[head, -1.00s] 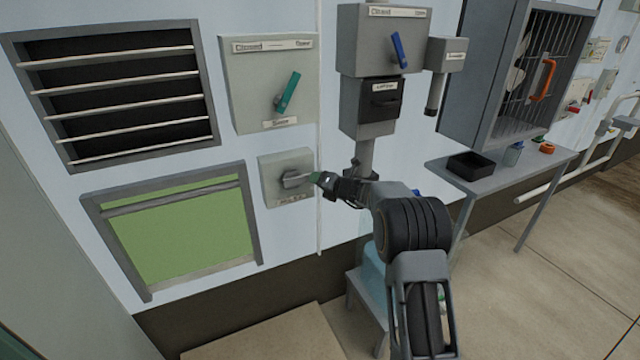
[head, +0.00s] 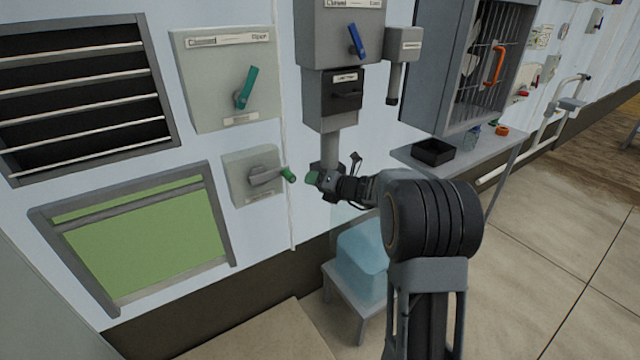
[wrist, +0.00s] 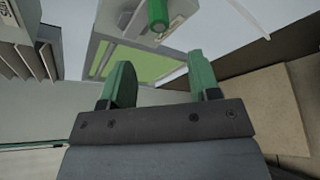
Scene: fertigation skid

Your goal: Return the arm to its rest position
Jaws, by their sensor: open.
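My gripper (head: 312,178) is in front of the wall panels, just right of a small grey box (head: 240,178) with a lever. The lever's green-tipped handle (head: 289,174) points right toward my gripper, with a small gap between them in the head view. In the wrist view my gripper (wrist: 160,85) shows two green fingers spread apart with nothing between them. The green handle tip (wrist: 157,14) is beyond the fingers there, apart from them. My arm reaches in from the lower right of the head view.
A teal-handled box (head: 226,80) is above. A blue-handled box (head: 340,35) and a black-fronted box (head: 332,92) stand close above my gripper. A blue translucent container (head: 362,262) sits on a low stand below. A shelf with a black tray (head: 433,151) is at right. Open floor lies lower right.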

